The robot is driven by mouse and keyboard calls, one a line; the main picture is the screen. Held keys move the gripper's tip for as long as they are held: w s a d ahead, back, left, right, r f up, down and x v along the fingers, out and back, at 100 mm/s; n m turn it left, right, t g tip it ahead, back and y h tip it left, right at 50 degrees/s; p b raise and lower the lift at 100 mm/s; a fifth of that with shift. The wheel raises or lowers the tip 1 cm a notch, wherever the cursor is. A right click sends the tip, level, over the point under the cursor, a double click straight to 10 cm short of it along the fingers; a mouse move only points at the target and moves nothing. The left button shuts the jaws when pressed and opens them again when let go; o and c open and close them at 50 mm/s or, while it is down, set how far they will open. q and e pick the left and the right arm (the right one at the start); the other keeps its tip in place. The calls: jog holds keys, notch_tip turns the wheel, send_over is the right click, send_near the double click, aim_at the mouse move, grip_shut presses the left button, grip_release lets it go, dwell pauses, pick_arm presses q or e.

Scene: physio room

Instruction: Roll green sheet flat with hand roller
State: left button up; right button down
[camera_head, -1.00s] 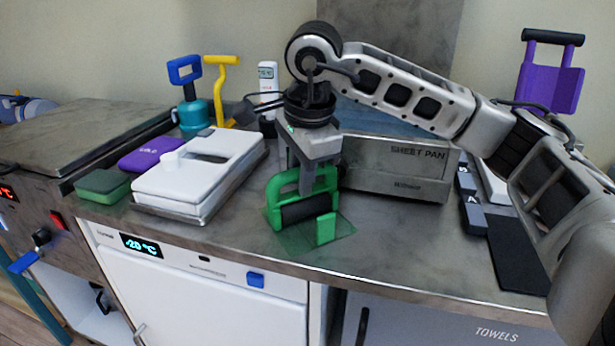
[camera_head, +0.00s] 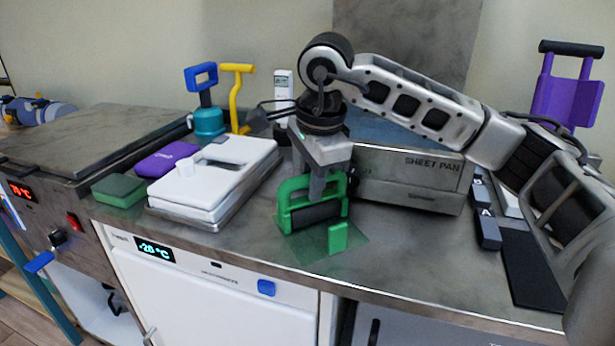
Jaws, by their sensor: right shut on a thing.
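The green hand roller (camera_head: 292,207), with a loop-shaped frame and a black cylinder, stands on the steel counter. My right gripper (camera_head: 317,186) comes down from above and is shut on the top of the roller's frame. The translucent green sheet (camera_head: 352,251) lies under and around the roller. Its front right part shows as a thin layer on the counter. A small upright green piece (camera_head: 338,238) stands in front of the cylinder; I cannot tell whether it belongs to the roller. The roller hides part of the sheet. My left gripper is not in view.
A white lidded box (camera_head: 205,190) stands left on the counter (camera_head: 420,240), with a purple pack (camera_head: 165,160) and a green block (camera_head: 119,190) beside it. The sheet pan box (camera_head: 410,185) is close behind the roller. The counter's front edge is near the sheet.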

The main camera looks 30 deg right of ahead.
jog(key=shift+s+a+b, duration=0.15)
jog(key=shift+s+b, duration=0.4)
jog(key=shift+s, duration=1.85)
notch_tip(320, 180, up, 8)
jog(key=p, duration=0.6)
